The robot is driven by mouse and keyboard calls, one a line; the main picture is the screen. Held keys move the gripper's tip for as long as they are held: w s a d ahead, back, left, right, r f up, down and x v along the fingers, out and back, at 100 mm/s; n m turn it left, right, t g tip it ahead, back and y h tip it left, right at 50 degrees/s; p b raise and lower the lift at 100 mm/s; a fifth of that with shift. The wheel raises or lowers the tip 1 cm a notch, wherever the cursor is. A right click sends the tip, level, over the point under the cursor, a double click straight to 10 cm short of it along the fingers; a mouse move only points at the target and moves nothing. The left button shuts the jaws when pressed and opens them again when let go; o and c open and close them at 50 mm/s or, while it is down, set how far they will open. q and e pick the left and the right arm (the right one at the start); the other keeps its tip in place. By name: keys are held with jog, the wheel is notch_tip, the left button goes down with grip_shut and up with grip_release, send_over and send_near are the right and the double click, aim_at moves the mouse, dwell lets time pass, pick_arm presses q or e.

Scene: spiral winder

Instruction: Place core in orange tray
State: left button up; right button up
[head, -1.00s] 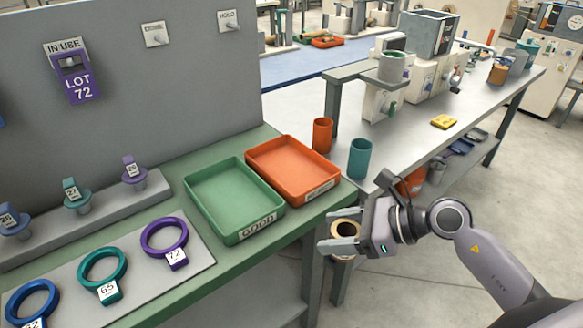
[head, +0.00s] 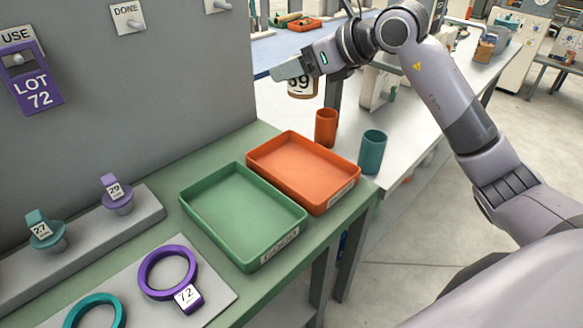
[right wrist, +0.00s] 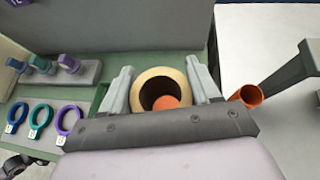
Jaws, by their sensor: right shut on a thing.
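The core (head: 302,87), a tan tube with a dark-numbered white label, is held in my right gripper (head: 290,72), high above and behind the orange tray. In the right wrist view the core (right wrist: 160,74) sits upright-looking between both fingers (right wrist: 160,92), its open end facing the camera. Orange shows through its hole. The orange tray (head: 268,168) is empty and lies on the green bench, right of the green tray. My left gripper is not in view.
The empty green tray (head: 205,205) touches or nearly touches the orange tray. An orange cup (head: 326,128) and a teal cup (head: 372,152) stand just behind and right. Purple (head: 150,270) and teal rings lie on a grey board. A grey panel rises at the left.

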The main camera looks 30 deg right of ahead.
notch_tip(320, 180, down, 20)
jog(key=shift+r, duration=0.15)
dwell(0.4)
jog(key=o, duration=1.1)
jog(key=shift+c, duration=0.2)
jog(key=b+v, duration=0.1)
jog(key=v, duration=1.1)
